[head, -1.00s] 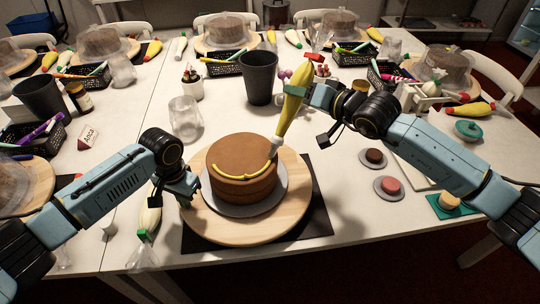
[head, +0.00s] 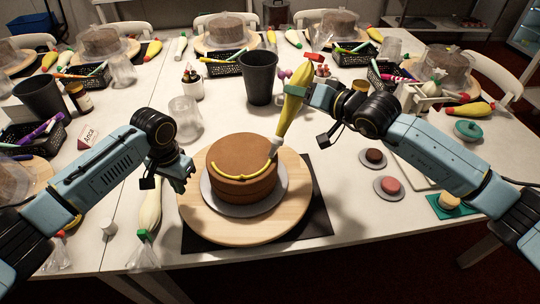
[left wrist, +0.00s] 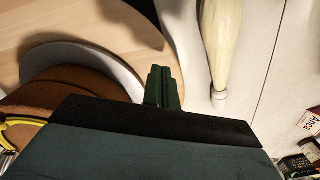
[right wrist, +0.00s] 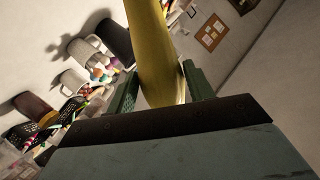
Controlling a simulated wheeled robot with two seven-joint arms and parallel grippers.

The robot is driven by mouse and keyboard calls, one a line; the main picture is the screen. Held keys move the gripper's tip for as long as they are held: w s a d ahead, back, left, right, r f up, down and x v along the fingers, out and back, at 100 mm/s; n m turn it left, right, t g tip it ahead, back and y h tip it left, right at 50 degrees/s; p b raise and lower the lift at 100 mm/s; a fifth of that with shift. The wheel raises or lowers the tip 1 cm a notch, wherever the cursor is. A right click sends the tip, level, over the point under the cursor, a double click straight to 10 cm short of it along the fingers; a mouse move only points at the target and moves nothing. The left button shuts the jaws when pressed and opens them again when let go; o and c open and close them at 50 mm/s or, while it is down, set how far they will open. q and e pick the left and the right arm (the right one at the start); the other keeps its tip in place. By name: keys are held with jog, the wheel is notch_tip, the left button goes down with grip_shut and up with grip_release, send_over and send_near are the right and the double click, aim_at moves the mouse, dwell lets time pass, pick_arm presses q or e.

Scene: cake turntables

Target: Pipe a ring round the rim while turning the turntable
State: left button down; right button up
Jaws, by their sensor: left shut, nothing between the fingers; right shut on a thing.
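A brown cake (head: 243,158) stands on a grey round board on the wooden turntable (head: 285,215). A yellow piped line (head: 232,177) curves along the front and left of the cake's top rim, ending at the right by the nozzle. My right gripper (head: 303,92) is shut on a yellow piping bag (head: 291,104), tip down at the right rim; the bag also shows in the right wrist view (right wrist: 158,50). My left gripper (head: 188,178) is shut and empty at the turntable's left edge; its closed fingers (left wrist: 163,88) show in the left wrist view.
A pale piping bag (head: 150,208) lies left of the turntable. A clear cup (head: 185,118) and a black container (head: 259,78) stand behind. Small discs (head: 388,187) lie to the right. A black mat (head: 318,215) lies under the turntable.

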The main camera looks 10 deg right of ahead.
pick_arm(q)
jog(key=s+d, duration=0.1)
jog(key=d, duration=0.1)
jog(key=s+d, duration=0.2)
jog(key=d, duration=0.1)
jog(key=s+d, duration=0.1)
jog(key=d, duration=0.2)
jog(key=shift+s+d, duration=0.15)
send_over(252, 236)
jog(key=shift+w+r, duration=0.1)
jog(key=shift+w, duration=0.1)
jog(key=shift+s, duration=0.15)
jog(key=shift+d+f, duration=0.1)
jog(key=shift+f, duration=1.8)
jog(key=shift+f, duration=0.2)
pick_arm(e)
jog(key=shift+c, duration=0.4)
